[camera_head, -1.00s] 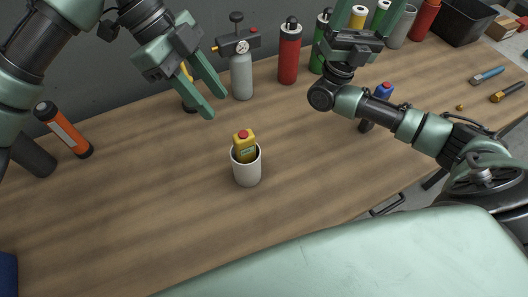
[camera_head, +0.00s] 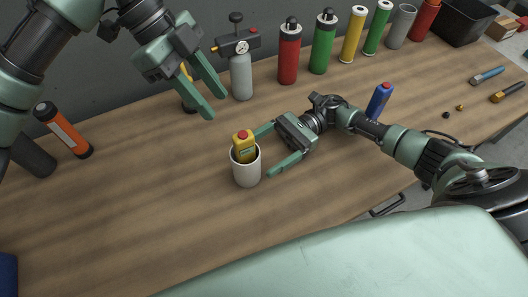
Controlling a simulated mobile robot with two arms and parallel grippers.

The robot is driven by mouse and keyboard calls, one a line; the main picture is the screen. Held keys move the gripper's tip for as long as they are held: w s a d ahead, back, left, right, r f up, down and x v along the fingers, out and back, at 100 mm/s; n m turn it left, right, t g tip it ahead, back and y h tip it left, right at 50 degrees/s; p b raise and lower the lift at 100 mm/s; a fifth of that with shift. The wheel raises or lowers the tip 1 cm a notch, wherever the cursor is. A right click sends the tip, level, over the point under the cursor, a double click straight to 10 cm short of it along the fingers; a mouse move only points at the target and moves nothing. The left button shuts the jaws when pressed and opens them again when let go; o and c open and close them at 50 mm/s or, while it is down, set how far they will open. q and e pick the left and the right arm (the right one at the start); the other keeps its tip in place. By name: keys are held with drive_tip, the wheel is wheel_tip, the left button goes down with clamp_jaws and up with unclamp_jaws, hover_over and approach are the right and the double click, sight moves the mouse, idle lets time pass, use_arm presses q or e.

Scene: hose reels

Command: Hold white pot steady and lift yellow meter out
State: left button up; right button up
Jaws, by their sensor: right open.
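A yellow meter (camera_head: 243,148) with a red top stands inside the white pot (camera_head: 247,174) on the wooden workbench, its upper part sticking out above the rim. My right gripper (camera_head: 266,152) is low over the bench, just right of the pot. Its fingers point left toward the pot, one towards the far side and one towards the near side; they look open and empty. My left gripper (camera_head: 220,105) is above the bench, up and to the left of the pot, with its fingers apart and nothing between them.
A grey bottle with a gauge (camera_head: 241,75), red (camera_head: 289,52) and green (camera_head: 323,42) cylinders, and other canisters line the back. A blue device (camera_head: 378,102) stands behind my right arm. The bench front is clear.

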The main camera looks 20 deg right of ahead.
sight(236, 172)
drive_tip(key=shift+a+f, duration=0.25)
drive_tip(key=shift+f, duration=0.05)
drive_tip(key=x, duration=0.7)
drive_tip(key=shift+s+a, duration=0.1)
drive_tip(key=shift+a, duration=0.05)
